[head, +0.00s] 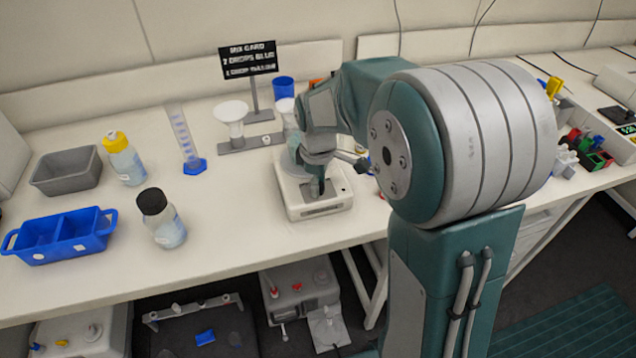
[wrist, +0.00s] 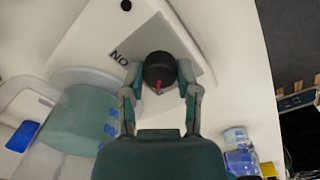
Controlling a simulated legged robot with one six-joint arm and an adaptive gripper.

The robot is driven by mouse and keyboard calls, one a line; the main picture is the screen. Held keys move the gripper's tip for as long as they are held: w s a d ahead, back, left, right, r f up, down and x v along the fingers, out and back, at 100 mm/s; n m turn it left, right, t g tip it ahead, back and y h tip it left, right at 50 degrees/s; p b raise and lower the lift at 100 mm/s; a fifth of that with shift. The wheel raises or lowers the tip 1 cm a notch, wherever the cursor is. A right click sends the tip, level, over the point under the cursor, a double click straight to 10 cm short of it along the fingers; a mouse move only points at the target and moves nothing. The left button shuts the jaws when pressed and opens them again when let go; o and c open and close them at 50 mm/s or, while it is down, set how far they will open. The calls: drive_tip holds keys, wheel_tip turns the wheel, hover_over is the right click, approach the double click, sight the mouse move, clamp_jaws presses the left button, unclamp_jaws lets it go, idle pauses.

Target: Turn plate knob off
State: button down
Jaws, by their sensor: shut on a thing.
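The plate device (head: 296,208) is a white box on the bench in the head view. In the wrist view its grey front panel (wrist: 195,42) carries a round black knob (wrist: 160,66) with a red pointer mark. A printed "ON" label sits on the panel beside the knob, left of it in the picture. My gripper (wrist: 160,76) has one finger on each side of the knob and is shut on it. In the head view my gripper (head: 317,187) reaches down over the front of the device and hides the knob.
A clear vessel with blue markings (wrist: 85,115) stands close beside my gripper. A blue-footed cylinder (head: 193,165), a black-capped bottle (head: 165,225) and blue tray (head: 60,238) are to the left. A sign (head: 248,60) stands behind. Bench in front of the device is clear.

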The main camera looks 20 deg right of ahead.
idle(0.3)
drive_tip(key=shift+c, duration=1.7)
unclamp_jaws()
wheel_tip(320, 180, up, 12)
drive_tip(key=shift+a, duration=0.2)
drive_tip(key=shift+s, duration=0.15)
drive_tip(key=s+m+t, duration=0.5)
drive_tip(key=s+m, duration=0.6)
drive_tip(key=s, duration=0.9)
drive_tip(key=shift+s+d+r, duration=0.15)
drive_tip(key=shift+s+r, duration=0.05)
drive_tip(key=shift+s, duration=0.15)
